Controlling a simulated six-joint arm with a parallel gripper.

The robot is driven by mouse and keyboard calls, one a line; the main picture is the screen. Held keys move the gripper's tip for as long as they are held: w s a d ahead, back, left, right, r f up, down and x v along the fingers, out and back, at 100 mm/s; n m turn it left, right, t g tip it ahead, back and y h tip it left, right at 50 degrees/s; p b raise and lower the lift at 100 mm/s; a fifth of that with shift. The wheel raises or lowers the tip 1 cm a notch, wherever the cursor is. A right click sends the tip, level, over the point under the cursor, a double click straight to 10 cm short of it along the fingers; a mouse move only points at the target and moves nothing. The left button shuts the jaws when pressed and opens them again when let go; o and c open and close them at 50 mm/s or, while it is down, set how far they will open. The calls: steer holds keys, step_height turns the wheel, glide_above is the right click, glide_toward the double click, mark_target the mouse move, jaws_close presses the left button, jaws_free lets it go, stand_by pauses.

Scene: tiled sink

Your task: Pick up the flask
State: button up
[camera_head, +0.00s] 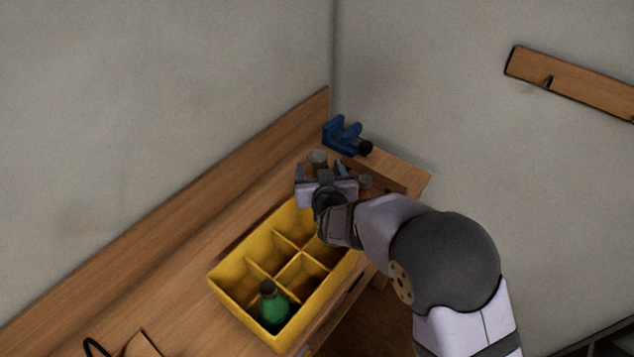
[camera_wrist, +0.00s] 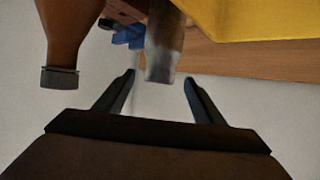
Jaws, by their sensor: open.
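A grey, worn-looking cylindrical flask (camera_wrist: 163,52) shows between my gripper's fingers in the wrist view; its far part runs out of the top of the picture. In the head view its round top (camera_head: 317,156) shows just beyond my gripper (camera_head: 318,173). My gripper is open, with one finger on each side of the flask and visible gaps on both sides in the wrist view (camera_wrist: 160,80). The lower part of the flask is hidden behind my gripper in the head view.
A brown bottle with a dark cap (camera_wrist: 60,40) stands close beside the flask. A blue vise (camera_head: 343,137) is behind, at the bench corner. A yellow divided crate (camera_head: 235,291) is in front, with a green bottle (camera_head: 273,307) in one compartment. A wooden backboard (camera_head: 180,205) runs along the wall.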

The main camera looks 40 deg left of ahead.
mark_target(318, 161)
steer(key=shift+w+a, duration=0.15)
steer(key=shift+w+a+p, duration=0.35)
steer(key=shift+p, duration=0.35)
steer(key=p+x, duration=0.1)
steer(key=x, duration=0.1)
steer(key=shift+w+a+p, duration=0.25)
steer(key=shift+p, duration=0.1)
steer(key=shift+w+a+f, duration=0.4)
steer(key=shift+a, duration=0.05)
steer(key=c, duration=1.5)
steer(key=shift+r, duration=0.15)
jaws_close()
